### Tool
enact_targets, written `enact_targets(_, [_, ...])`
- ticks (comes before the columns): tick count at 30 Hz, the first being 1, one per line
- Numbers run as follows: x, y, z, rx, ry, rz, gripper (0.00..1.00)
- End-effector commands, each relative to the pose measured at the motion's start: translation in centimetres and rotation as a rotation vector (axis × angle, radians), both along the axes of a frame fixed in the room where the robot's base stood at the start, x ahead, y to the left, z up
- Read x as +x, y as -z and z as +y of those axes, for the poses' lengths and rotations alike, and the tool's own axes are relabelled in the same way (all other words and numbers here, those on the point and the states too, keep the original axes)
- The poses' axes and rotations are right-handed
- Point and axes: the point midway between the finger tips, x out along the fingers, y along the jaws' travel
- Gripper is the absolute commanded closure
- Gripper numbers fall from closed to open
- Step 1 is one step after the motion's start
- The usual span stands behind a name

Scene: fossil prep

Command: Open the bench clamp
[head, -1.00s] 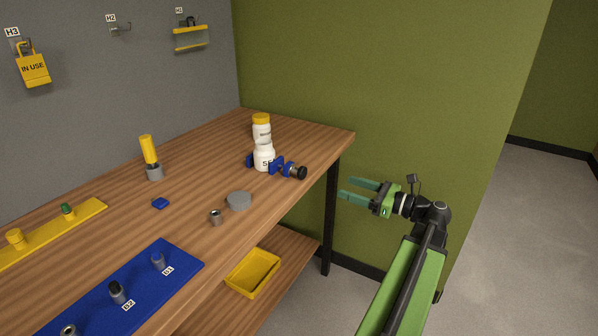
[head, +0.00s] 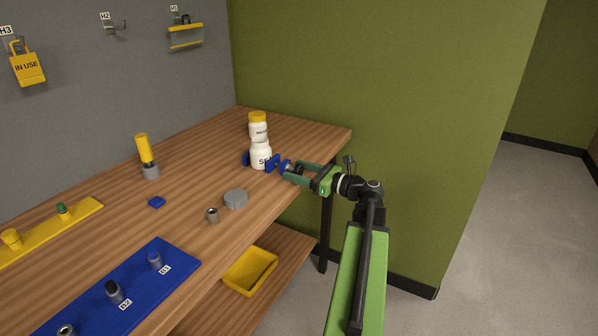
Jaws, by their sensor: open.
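The blue bench clamp (head: 272,164) stands on the bench near its front right edge. A white bottle (head: 261,155) with dark lettering stands between its two blue jaws. The clamp's dark round knob (head: 299,171) sticks out toward the right. My gripper (head: 291,173) reaches in from the right, with its green fingers open on either side of the knob. The fingers partly hide the knob, and I cannot tell whether they touch it.
A white jar with a yellow lid (head: 257,122) stands behind the bottle. A grey disc (head: 235,199) and a small metal cup (head: 212,215) lie to the left. A blue board (head: 185,262) and a yellow strip (head: 82,215) are farther left. A yellow tray (head: 249,272) sits on the lower shelf.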

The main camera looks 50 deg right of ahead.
Motion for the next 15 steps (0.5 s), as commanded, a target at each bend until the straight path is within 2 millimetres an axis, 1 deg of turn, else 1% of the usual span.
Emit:
enact_targets(4, [-0.05, 0.0, -0.02, 0.0, 0.0, 0.0, 0.4])
enact_targets(15, [-0.1, 0.0, -0.07, 0.0, 0.001, 0.0, 0.88])
